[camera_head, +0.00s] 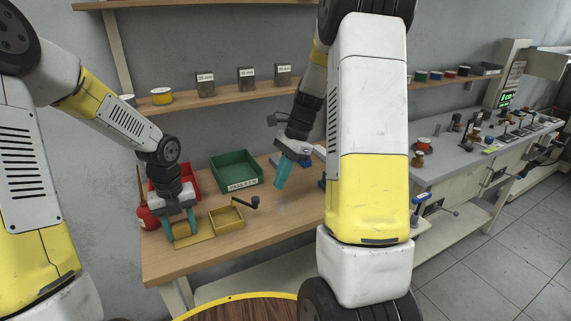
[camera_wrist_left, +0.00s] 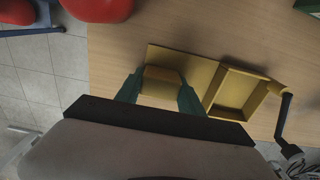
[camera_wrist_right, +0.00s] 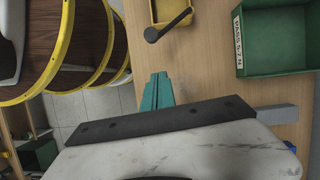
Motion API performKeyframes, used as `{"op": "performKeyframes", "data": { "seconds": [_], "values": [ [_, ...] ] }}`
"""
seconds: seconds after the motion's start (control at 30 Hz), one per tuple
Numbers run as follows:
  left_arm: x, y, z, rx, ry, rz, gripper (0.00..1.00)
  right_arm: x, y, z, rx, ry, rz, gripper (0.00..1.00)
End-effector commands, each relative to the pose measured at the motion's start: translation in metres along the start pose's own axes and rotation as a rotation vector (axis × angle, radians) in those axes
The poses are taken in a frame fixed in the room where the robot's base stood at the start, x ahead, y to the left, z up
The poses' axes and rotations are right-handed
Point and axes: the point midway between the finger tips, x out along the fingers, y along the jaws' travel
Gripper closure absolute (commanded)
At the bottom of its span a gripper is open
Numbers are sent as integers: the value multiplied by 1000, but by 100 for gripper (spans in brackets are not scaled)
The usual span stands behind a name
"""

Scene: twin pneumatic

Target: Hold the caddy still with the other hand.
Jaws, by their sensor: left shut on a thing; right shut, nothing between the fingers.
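The caddy (camera_head: 227,217) is a mustard-yellow fixture on the wooden bench, with a flat plate, an open box and a black crank handle (camera_head: 243,203) at one side. In the left wrist view the caddy's box (camera_wrist_left: 238,92) lies right of the fingers. My left gripper (camera_head: 183,228) points down with its teal fingers shut on the caddy's raised block (camera_wrist_left: 162,80). My right gripper (camera_head: 283,181) is shut and empty above the bench, right of the crank and apart from it. In the right wrist view the caddy (camera_wrist_right: 170,12) and its crank show beyond the fingertips (camera_wrist_right: 157,90).
A green bin (camera_head: 236,172) stands behind the caddy, with a red bin (camera_head: 193,176) to its left. A red bottle (camera_head: 147,217) with a thin spout is left of my left gripper. A round wooden top with a yellow rim (camera_head: 235,297) is in front. Bench right of the crank is clear.

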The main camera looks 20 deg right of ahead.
Motion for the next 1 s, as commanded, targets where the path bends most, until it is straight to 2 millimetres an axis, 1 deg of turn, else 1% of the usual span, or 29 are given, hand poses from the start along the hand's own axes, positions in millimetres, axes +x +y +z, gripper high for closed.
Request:
{"op": "performKeyframes", "data": {
  "seconds": [0.03,0.1,0.2,0.3,0.47,1.0],
  "values": [
    [0,0,0,0,-1,0,100,11,1,0,0,-1,4,100],
    [0,0,0,0,-1,0,100,23,1,2,-2,-1,3,100],
    [0,0,0,0,0,0,100,26,0,20,-5,-1,0,100],
    [0,0,0,0,0,0,100,30,0,29,-2,0,-1,100],
    [0,0,0,0,0,0,100,33,0,37,-2,0,0,100],
    [0,0,0,0,-1,0,100,34,2,39,24,1,-12,100]
  ]
}}
